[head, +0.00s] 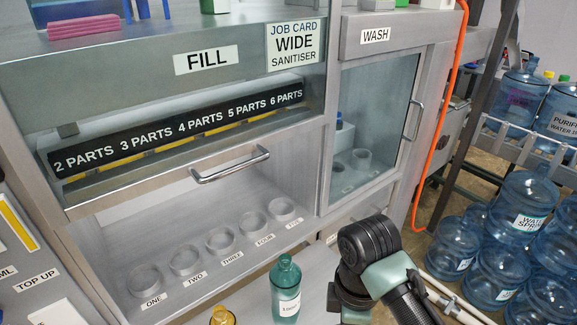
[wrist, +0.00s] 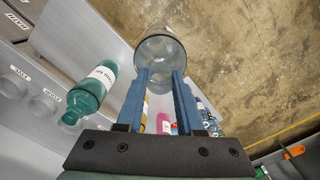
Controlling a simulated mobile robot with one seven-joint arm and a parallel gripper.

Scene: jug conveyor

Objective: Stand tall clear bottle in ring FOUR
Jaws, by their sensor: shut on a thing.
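My gripper (wrist: 161,74) shows in the wrist view, its two blue fingers shut on a clear bottle (wrist: 160,48). The bottle is seen nearly end-on, so its height is hard to judge. In the head view my wrist is at the lower right; the fingers and held bottle cannot be made out there. Ring FOUR (head: 253,234) is a grey ring on the cabinet's lower shelf, fourth in a row, with its label in front. It looks empty. The held bottle is apart from the rings.
A green bottle (head: 286,290) and an amber bottle (head: 222,317) stand in front of the shelf. Rings THREE (head: 220,250) and FIVE (head: 282,217) flank ring FOUR. A handle (head: 232,170) juts out above the row. Large blue water jugs (head: 495,275) crowd the right.

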